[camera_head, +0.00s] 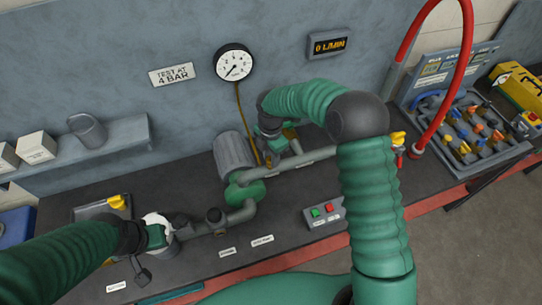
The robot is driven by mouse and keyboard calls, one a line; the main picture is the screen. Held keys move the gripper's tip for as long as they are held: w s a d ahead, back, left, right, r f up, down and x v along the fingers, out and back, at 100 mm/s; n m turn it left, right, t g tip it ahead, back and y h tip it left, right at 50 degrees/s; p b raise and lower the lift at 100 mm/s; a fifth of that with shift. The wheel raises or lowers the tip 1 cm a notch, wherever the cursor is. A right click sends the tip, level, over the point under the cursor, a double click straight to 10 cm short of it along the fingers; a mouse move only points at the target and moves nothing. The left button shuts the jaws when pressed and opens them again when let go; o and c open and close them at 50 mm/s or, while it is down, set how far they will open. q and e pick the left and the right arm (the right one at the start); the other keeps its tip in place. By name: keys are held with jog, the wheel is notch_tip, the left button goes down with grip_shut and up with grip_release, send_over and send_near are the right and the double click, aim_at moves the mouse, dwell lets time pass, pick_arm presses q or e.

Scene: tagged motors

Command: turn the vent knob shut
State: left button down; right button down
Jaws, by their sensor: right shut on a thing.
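My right gripper (279,146) reaches down over the pipework beside the pump and is shut on a small part there, seemingly the vent knob. The knob is mostly hidden by the gripper and wrist, so I cannot tell how far it is turned. The grey motor (233,155) and green pump (245,193) are just left of it. My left gripper (158,237) is low at the left, by a round fitting with a white thing (157,219) at its rim. I cannot tell whether its jaws are open.
A dial gauge (234,63) and a flow display (330,44) reading 0 L/MIN are on the wall. A button box (325,212) is at the bench front. A yellow-handled valve (398,139) and red hose (468,45) are at the right. A shelf (120,140) holds a grey cup.

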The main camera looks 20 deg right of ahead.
jog(key=m, duration=0.6)
jog(key=shift+a+r+b, duration=0.1)
jog(key=shift+r+b, duration=0.15)
jog(key=shift+b, duration=0.1)
jog(key=m, duration=0.3)
jog(key=shift+a+m, duration=0.1)
jog(key=shift+m, duration=0.3)
jog(key=shift+f+m+b, duration=0.15)
jog(key=shift+m+b, duration=0.15)
jog(key=shift+m, duration=1.2)
jog(key=c, duration=1.1)
grip_release()
